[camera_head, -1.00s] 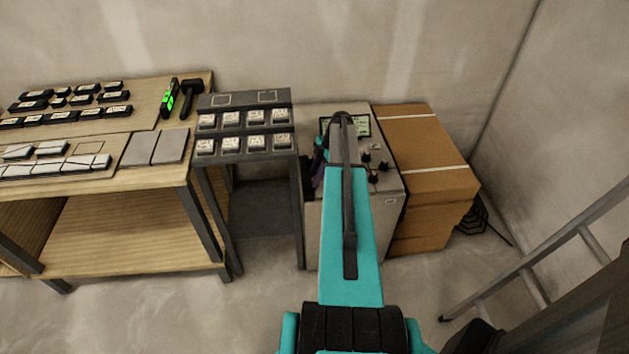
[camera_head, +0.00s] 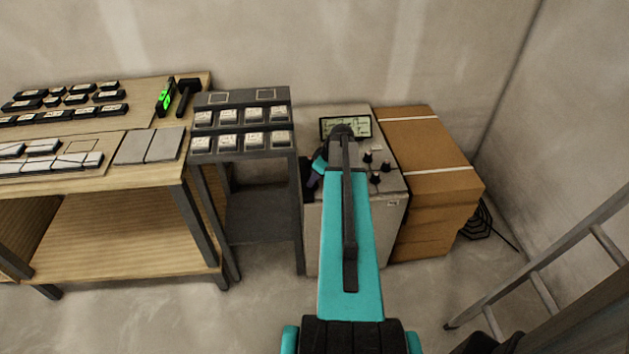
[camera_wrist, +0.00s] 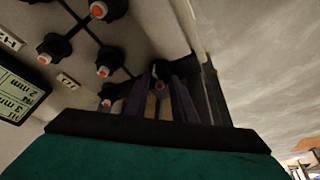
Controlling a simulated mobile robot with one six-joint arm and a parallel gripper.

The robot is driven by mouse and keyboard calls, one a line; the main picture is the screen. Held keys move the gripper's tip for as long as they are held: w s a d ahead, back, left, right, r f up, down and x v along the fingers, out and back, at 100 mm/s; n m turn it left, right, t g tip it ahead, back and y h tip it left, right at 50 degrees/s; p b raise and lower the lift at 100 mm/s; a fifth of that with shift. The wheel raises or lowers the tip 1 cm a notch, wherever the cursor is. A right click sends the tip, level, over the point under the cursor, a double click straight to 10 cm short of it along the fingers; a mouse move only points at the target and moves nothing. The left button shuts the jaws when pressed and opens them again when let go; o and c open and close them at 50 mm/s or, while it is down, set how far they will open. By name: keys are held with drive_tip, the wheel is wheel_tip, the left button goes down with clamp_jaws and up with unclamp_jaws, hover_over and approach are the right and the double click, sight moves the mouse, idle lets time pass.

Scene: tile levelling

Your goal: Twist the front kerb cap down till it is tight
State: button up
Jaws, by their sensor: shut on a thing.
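Several black caps with orange-red tops stand on the grey bench top in the wrist view. One cap (camera_wrist: 158,78), beside the bench edge, sits between the two dark purple fingers of my gripper (camera_wrist: 160,95), which is shut on it. Its lower part is hidden by the fingers. Other caps (camera_wrist: 110,61) stand to its left, apart from the fingers. In the head view, my gripper (camera_head: 316,172) is at the left side of the grey bench (camera_head: 395,215), partly hidden by my arm. Whether the held cap is tight cannot be told.
A small screen (camera_head: 347,127) stands at the back of the bench; its readings also show in the wrist view (camera_wrist: 20,95). Cardboard boxes (camera_head: 428,150) stand close on the right. A dark rack (camera_head: 245,97) with several labelled blocks stands left. A ladder (camera_head: 560,260) leans at right.

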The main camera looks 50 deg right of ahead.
drive_tip(key=m, duration=0.1)
drive_tip(key=m+h, duration=0.1)
drive_tip(key=m, duration=0.1)
drive_tip(key=shift+w+a+m, duration=0.1)
drive_tip(key=shift+a+m, duration=0.05)
drive_tip(key=shift+m, duration=0.15)
drive_tip(key=shift+m+h+b, duration=0.3)
drive_tip(key=shift+m+h, duration=0.5)
drive_tip(key=shift+m, duration=0.7)
drive_tip(key=o, duration=1)
drive_tip(key=shift+o, duration=0.2)
drive_tip(key=v, duration=1.4)
drive_tip(key=shift+w, duration=0.15)
drive_tip(key=shift+a, duration=0.15)
